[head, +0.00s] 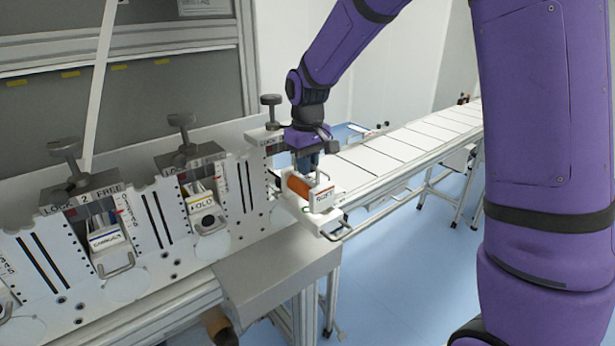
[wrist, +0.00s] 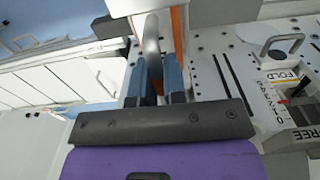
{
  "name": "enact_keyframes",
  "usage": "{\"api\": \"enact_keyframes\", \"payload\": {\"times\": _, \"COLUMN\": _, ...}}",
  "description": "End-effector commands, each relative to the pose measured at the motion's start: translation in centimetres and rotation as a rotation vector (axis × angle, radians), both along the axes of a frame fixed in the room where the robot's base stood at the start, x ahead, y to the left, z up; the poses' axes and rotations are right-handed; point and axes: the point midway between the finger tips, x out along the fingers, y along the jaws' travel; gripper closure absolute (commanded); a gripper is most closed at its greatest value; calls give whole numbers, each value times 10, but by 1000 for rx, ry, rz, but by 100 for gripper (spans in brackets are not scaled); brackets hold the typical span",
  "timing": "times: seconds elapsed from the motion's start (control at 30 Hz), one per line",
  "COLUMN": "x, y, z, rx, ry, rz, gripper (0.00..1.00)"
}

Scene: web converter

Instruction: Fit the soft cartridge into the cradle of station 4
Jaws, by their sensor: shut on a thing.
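The soft cartridge (head: 325,198) is a white block with an orange part and a label reading SOFT, at the right end of the station row. My gripper (head: 308,163) is above it, shut on its grey loop handle (wrist: 152,42), which shows between the blue fingers in the wrist view (wrist: 157,85). The cartridge is at the front of the rightmost visible station, with a lock knob (head: 270,105) and a plate partly reading LOCK. That station's number and cradle are hidden by my gripper and the cartridge, so I cannot tell whether the cartridge is seated.
The FOLD cartridge (head: 203,212) sits in the station to the left; it also shows in the wrist view (wrist: 282,75). Another cartridge (head: 108,245) sits in station 2. A white conveyor (head: 410,140) runs off to the right. A grey box (head: 280,270) juts out below the stations.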

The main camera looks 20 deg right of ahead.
Motion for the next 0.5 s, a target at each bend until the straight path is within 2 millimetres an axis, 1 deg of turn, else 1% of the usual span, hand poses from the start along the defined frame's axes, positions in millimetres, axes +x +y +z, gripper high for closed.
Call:
{"api": "enact_keyframes", "payload": {"times": 0.23, "x": -1, "y": 0, "z": -29, "rx": -1, "ry": 2, "rz": 0, "gripper": 100}}
{"api": "enact_keyframes", "payload": {"times": 0.3, "x": -1, "y": 0, "z": -32, "rx": 0, "ry": 1, "rz": 0, "gripper": 100}}
{"api": "enact_keyframes", "payload": {"times": 0.5, "x": -1, "y": 0, "z": -32, "rx": 0, "ry": 0, "rz": 0, "gripper": 100}}
